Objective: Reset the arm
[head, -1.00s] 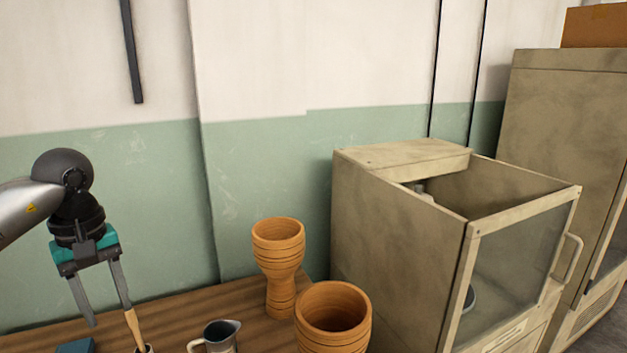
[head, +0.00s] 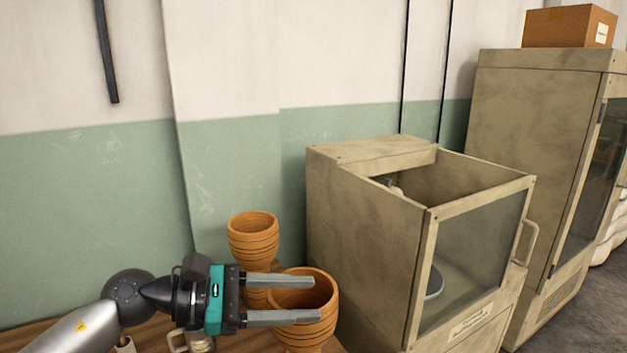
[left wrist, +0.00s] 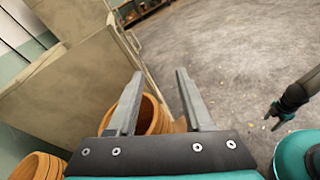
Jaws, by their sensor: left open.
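My left gripper (head: 287,298) is open and empty, its two fingers pointing right across the picture in the head view. My right gripper (left wrist: 277,113) seems to show small at the right edge.
A beige cabinet with a glass front (head: 370,235) stands right of the drums. A taller cabinet (head: 525,150) with a cardboard box (head: 569,27) on top is further right. A jug (head: 196,343) on the wooden table (head: 30,337) is mostly hidden by my left arm.

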